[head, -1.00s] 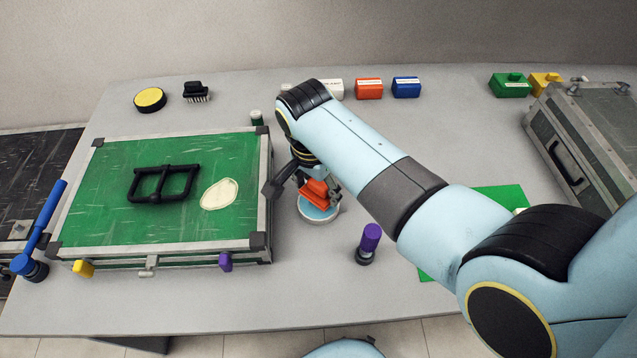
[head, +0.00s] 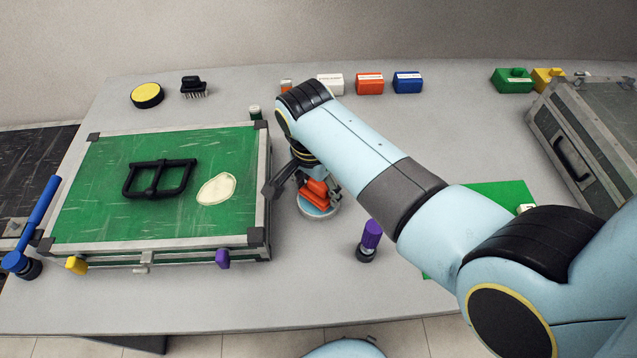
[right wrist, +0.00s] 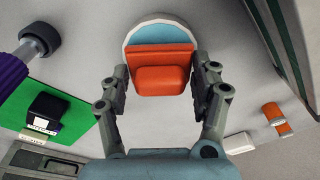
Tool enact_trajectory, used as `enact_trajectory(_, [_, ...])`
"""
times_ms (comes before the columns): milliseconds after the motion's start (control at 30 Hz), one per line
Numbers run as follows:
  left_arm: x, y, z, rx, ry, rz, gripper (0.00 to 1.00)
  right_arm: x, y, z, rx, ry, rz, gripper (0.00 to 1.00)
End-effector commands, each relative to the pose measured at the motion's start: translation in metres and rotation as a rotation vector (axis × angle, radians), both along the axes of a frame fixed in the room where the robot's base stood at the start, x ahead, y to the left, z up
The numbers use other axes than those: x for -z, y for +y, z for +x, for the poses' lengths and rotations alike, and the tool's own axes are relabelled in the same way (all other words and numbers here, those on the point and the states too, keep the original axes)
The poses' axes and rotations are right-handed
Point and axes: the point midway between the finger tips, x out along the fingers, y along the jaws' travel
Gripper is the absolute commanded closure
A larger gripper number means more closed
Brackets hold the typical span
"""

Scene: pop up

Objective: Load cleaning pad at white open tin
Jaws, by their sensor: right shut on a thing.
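The orange cleaning pad (head: 314,192) has a block-shaped grip on its back. My right gripper (head: 304,188) is shut on it, with a finger on either side in the right wrist view (right wrist: 160,72). The white open tin (head: 321,214) is round with light blue inside and stands on the table right of the green-topped case. In the right wrist view the pad (right wrist: 162,81) covers much of the tin (right wrist: 157,20), leaving a blue strip and the white rim at the far side. I cannot tell whether the pad touches the blue. My left gripper is not in view.
The green-topped case (head: 100,220) carries a black handle (head: 158,180) and a pale patch (head: 216,189). A purple-topped tool (head: 369,241) stands right of the tin. A yellow round sponge (head: 147,94), brush (head: 193,87) and small coloured blocks line the back. A grey case (head: 580,140) stands at right.

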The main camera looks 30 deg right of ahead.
Motion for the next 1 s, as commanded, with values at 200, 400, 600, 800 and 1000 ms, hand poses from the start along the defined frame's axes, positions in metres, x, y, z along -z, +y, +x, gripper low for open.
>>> enact_trajectory(200, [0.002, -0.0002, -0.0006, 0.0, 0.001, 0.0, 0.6, 0.0028, -0.0001, 0.0001, 0.0, 0.0, 0.0, 0.62])
enact_trajectory(400, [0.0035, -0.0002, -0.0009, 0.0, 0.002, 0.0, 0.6, 0.0053, -0.0002, 0.0002, 0.0, 0.0, 0.0, 0.62])
enact_trajectory(600, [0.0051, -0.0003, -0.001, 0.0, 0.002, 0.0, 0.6, 0.0077, -0.0002, 0.0002, 0.0, 0.0, 0.0, 0.62])
enact_trajectory(800, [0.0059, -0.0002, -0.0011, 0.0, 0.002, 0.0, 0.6, 0.0091, -0.0002, 0.0002, 0.0, 0.0, 0.0, 0.62])
enact_trajectory(1000, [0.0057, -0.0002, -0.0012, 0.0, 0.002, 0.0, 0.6, 0.009, -0.0002, 0.0002, 0.0, 0.0, 0.0, 0.62])
